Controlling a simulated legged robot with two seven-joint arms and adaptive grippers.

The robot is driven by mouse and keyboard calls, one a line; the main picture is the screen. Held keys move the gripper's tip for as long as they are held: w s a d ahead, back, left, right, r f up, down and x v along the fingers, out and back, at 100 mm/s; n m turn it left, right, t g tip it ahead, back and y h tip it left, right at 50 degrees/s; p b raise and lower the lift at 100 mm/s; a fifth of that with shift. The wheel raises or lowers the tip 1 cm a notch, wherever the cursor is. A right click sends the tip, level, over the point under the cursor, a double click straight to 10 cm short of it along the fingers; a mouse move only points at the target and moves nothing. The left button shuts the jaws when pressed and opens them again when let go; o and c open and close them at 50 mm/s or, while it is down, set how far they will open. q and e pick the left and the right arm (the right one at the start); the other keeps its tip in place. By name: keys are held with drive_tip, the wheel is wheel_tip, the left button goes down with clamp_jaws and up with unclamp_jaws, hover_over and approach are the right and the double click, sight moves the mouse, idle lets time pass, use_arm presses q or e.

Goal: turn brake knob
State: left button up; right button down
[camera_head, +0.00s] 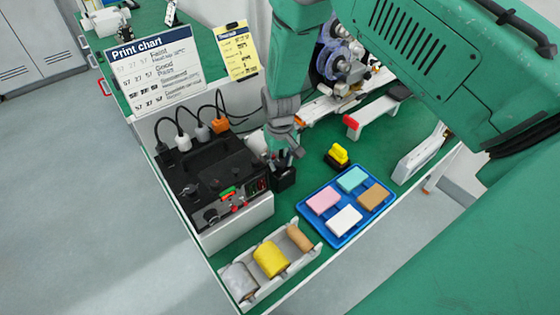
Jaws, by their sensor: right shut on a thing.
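My right gripper (284,158) points down beside the right end of the black control box (195,165). It is shut on a small dark part at the top of a black block (284,180); the fingers hide most of that part, and I cannot tell for sure that it is the brake knob. The control box has a dark round knob (211,215) on its front, near red and green controls (232,196). My left gripper is not in view.
A blue tray (313,205) with colored blocks lies right of the gripper, with a yellow-topped stamp (338,156) behind it. A white bin (242,297) with rolls stands in front. Cables, a print chart (155,68) and machine rollers (340,60) are behind.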

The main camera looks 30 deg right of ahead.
drive_tip(key=m, duration=0.4)
drive_tip(key=shift+w+r, duration=0.2)
drive_tip(key=shift+w, duration=0.2)
drive_tip(key=shift+d+m, duration=0.1)
drive_tip(key=shift+m, duration=1.7)
drive_tip(key=c, duration=1.5)
unclamp_jaws()
drive_tip(key=shift+s+f, duration=0.1)
drive_tip(key=shift+s, duration=0.1)
